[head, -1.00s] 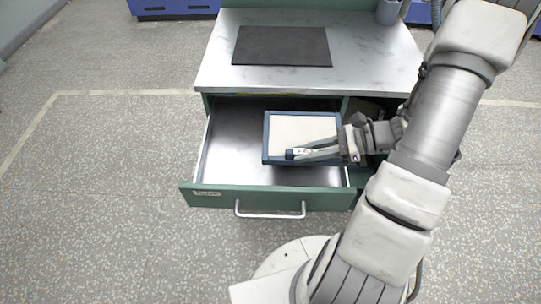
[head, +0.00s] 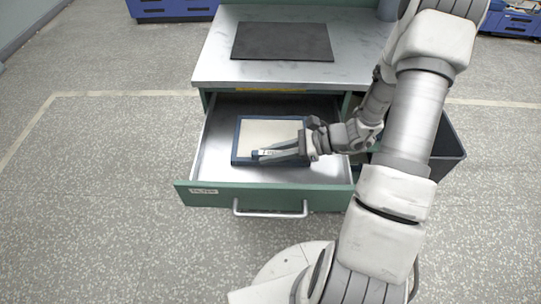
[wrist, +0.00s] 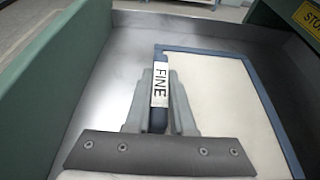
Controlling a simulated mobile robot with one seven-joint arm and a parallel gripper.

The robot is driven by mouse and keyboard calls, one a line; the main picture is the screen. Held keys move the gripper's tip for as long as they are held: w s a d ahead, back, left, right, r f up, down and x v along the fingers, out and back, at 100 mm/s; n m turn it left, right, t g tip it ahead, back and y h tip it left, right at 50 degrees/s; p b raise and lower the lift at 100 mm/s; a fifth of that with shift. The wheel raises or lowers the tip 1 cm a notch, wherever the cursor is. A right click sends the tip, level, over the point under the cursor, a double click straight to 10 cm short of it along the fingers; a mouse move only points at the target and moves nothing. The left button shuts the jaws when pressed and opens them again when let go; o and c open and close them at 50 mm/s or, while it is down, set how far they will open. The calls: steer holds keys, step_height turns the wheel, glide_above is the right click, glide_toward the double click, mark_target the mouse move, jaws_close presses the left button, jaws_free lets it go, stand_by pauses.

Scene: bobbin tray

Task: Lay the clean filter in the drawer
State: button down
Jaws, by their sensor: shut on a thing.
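The clean filter (head: 272,133) is a cream panel in a dark blue frame. In the head view it is inside the open drawer (head: 215,160), or just above its floor; I cannot tell if it touches. My gripper (head: 262,155) is shut on the filter's near frame edge, reaching in from the right. The wrist view shows the filter (wrist: 225,90) with a white "FINE" label between the two fingers of my gripper (wrist: 160,100). The drawer's metal floor (wrist: 115,85) shows beside it. The fingers hide part of the frame edge.
The drawer's green front (head: 270,196) with its handle faces me. A steel bench top (head: 375,60) with a dark mat (head: 283,41) is above and behind. A dark bin (head: 450,150) stands at the right. The drawer's left part is empty.

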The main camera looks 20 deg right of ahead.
steer(key=shift+f, duration=0.2)
steer(key=c, duration=0.8)
jaws_free()
steer(key=shift+o, duration=0.2)
steer(key=shift+r, duration=0.1)
steer(key=shift+r, duration=0.2)
steer(key=p+v, duration=0.2)
steer(key=v, duration=1)
steer(key=shift+f+p, duration=0.1)
steer(key=shift+p, duration=0.2)
